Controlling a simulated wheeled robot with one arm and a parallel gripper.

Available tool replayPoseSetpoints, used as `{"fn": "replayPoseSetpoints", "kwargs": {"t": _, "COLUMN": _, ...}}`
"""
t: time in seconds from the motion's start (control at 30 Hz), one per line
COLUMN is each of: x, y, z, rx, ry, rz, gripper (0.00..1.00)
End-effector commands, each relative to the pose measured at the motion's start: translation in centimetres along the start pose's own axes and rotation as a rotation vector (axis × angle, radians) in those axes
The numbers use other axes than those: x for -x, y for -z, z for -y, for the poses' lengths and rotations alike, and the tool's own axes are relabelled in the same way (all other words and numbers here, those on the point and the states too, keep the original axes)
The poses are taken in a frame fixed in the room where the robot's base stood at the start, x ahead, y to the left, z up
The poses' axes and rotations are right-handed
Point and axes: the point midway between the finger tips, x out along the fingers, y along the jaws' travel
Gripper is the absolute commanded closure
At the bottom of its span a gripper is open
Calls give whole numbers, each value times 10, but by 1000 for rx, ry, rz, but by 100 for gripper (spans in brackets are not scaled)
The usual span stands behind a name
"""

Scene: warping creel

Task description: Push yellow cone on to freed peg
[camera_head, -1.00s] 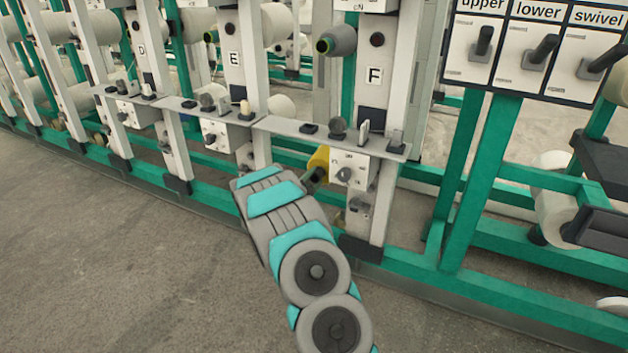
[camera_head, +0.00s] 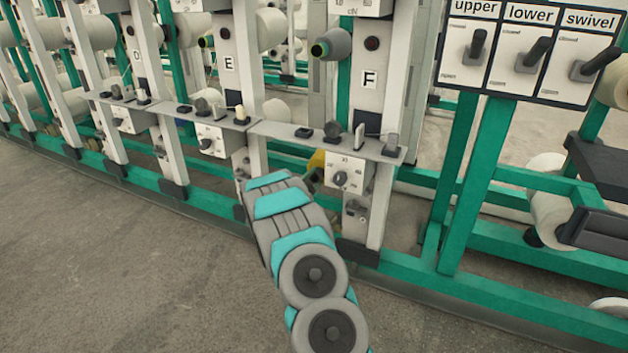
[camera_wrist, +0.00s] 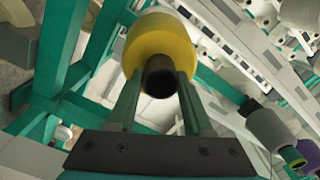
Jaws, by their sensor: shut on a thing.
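The yellow cone (camera_wrist: 163,47) is in the upper middle of the wrist view, with its dark tube end (camera_wrist: 159,77) towards me. My gripper (camera_wrist: 157,88) is shut on that dark end, one green finger on each side. In the head view only a small yellow part of the cone (camera_head: 316,160) shows, left of the control box below post F. My arm hides most of the rest there. The peg is hidden behind the cone in the wrist view, so I cannot tell how far the cone sits on it.
A narrow shelf (camera_head: 290,132) with small parts runs above the cone, close to my arm. The control box (camera_head: 345,173) is just right of it. A green floor rail (camera_head: 465,282) runs along the creel's foot. A grey cone (camera_head: 331,44) sits higher up. The floor in front is clear.

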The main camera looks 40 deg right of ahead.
Motion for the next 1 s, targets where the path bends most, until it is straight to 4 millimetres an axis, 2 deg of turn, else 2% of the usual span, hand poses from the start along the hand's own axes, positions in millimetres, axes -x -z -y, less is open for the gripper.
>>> {"fn": "replayPoseSetpoints", "kwargs": {"t": 0.43, "x": -18, "y": 0, "z": 0, "rx": 1, "ry": 1, "rz": -1, "gripper": 100}}
{"fn": "replayPoseSetpoints", "kwargs": {"t": 0.67, "x": -20, "y": 0, "z": 0, "rx": 0, "ry": 1, "rz": -1, "gripper": 100}}
{"fn": "replayPoseSetpoints", "kwargs": {"t": 0.7, "x": -20, "y": 0, "z": 0, "rx": 0, "ry": 2, "rz": -1, "gripper": 48}}
{"fn": "replayPoseSetpoints", "kwargs": {"t": 1.0, "x": -20, "y": 0, "z": 0, "rx": 0, "ry": 0, "rz": 0, "gripper": 14}}
